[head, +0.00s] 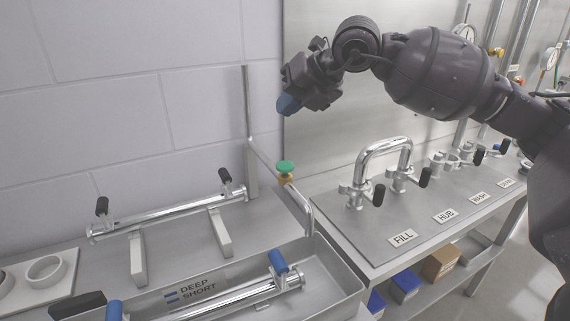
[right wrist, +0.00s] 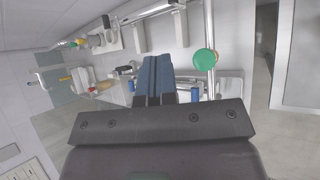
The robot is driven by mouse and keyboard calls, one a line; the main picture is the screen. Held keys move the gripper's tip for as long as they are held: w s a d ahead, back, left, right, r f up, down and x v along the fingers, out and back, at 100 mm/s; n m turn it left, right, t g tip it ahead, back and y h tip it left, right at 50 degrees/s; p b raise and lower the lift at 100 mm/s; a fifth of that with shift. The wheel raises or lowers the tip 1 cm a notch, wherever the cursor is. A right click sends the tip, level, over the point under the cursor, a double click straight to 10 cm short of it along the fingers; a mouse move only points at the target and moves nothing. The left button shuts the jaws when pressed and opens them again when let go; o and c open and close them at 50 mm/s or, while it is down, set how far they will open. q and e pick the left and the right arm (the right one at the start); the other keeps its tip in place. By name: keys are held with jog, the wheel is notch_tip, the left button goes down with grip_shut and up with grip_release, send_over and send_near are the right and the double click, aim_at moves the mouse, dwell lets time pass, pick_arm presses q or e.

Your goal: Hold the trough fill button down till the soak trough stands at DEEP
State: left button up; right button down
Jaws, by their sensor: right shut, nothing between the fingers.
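The trough fill button (head: 285,168) is a green round cap on a yellow-brown body, beside the upright post behind the soak trough. It also shows in the right wrist view (right wrist: 204,62), right of my fingertips. The soak trough (head: 345,279) is a steel basin at the bottom of the head view, with DEEP and SHORT marks (head: 193,288) on its inner wall. I cannot make out a water level. My right gripper (head: 287,104), with blue fingertips, is shut and empty. It is above the button and clear of it. My left gripper is not in view.
A chrome spout (head: 308,205) curves over the trough. A chrome tube with black handles (head: 170,217) rests on supports behind it. A blue-handled tube (head: 240,293) lies in the trough. Air around the button is free.

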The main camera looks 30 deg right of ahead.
jog(key=f, duration=0.1)
jog(key=b, duration=0.3)
send_over(287, 163)
notch_tip(287, 163, down, 6)
jog(key=shift+f, duration=0.8)
dwell(0.5)
dwell(0.7)
jog(key=shift+f, duration=0.4)
